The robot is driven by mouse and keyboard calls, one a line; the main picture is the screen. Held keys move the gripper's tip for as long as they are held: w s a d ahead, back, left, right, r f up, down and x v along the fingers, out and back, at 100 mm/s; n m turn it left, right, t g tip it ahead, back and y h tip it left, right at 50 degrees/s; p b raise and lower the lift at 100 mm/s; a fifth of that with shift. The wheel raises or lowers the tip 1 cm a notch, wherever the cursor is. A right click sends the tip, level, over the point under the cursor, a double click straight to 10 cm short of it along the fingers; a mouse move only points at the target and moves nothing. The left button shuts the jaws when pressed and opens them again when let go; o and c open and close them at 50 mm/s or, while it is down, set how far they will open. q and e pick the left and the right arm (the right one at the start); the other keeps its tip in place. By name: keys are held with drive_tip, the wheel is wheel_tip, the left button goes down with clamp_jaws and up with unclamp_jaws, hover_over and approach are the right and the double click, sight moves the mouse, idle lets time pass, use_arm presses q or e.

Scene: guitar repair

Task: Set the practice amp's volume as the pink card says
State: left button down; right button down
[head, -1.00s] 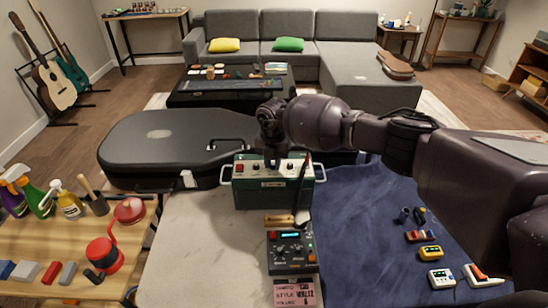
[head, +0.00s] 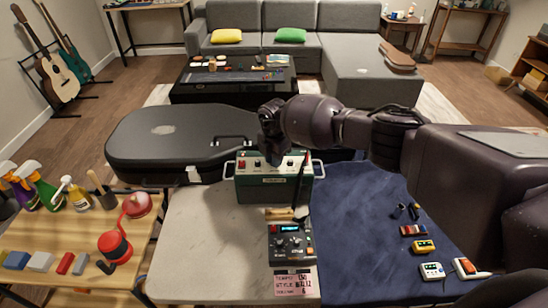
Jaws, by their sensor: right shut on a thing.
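The practice amp (head: 272,186) is a dark green box with side handles, standing at the back of the pale bench top. Its top panel carries small knobs and a red light. My right gripper (head: 273,158) reaches down onto that panel and is shut on a knob, which its fingers mostly hide. The knob's pointer and scale cannot be read. The pink card (head: 295,284) lies at the bench's front, with lines for tempo, style and volume; the values are too small to read surely. My left gripper is not in view.
A dark pedal unit (head: 290,242) with a lit display stands between amp and card. A thin dark rod (head: 299,184) leans before the amp. A black guitar case (head: 175,140) lies behind left; a blue cloth (head: 360,230) with small gadgets is on the right.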

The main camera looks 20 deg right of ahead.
drive_tip(key=c, duration=1)
unclamp_jaws()
drive_tip(key=shift+c, duration=0.2)
wheel_tip(320, 180, up, 11)
drive_tip(key=shift+f, duration=0.1)
